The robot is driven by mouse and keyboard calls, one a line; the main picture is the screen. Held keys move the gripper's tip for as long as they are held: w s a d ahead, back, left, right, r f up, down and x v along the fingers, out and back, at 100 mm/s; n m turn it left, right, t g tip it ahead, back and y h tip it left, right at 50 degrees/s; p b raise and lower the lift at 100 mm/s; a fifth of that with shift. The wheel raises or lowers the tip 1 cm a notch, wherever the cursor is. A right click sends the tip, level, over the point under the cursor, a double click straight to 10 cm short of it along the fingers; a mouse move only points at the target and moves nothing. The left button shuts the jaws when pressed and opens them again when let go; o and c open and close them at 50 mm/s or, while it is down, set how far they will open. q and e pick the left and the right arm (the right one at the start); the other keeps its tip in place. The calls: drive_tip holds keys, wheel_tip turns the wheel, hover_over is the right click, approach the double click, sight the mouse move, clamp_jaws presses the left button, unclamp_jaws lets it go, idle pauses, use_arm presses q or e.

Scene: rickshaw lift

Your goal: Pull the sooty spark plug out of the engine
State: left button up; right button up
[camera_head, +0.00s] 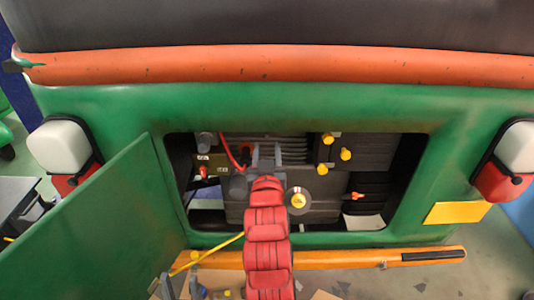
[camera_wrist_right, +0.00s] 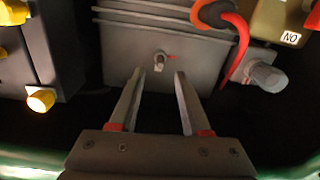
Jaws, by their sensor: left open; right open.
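The spark plug (camera_wrist_right: 159,61) is a small grey stub with a reddish bit beside it, seated in the grey engine block (camera_wrist_right: 120,50). My right gripper (camera_wrist_right: 157,78) is open, and its two fingers point at the plug from either side, with the plug just beyond the tips. Nothing is between the fingers. In the head view my right gripper (camera_head: 265,153) is inside the engine bay at the end of the red arm, and the plug is hidden there. My left gripper (camera_head: 181,284) is open and empty at the bottom edge, outside the bay.
A red cable (camera_wrist_right: 237,50) hangs close to the right gripper. Yellow caps (camera_head: 345,154) stick out on the bay's right. The open green door (camera_head: 90,215) is at the left. An orange bar (camera_head: 340,258) runs below the opening.

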sight(267, 137)
drive_tip(key=w, duration=0.2)
drive_tip(key=shift+w, duration=0.4)
drive_tip(key=w+b, duration=0.2)
drive_tip(key=w, duration=0.2)
drive_tip(key=shift+w+f, duration=0.1)
drive_tip(key=shift+w+b, duration=0.4)
drive_tip(key=shift+w, duration=0.05)
clamp_jaws()
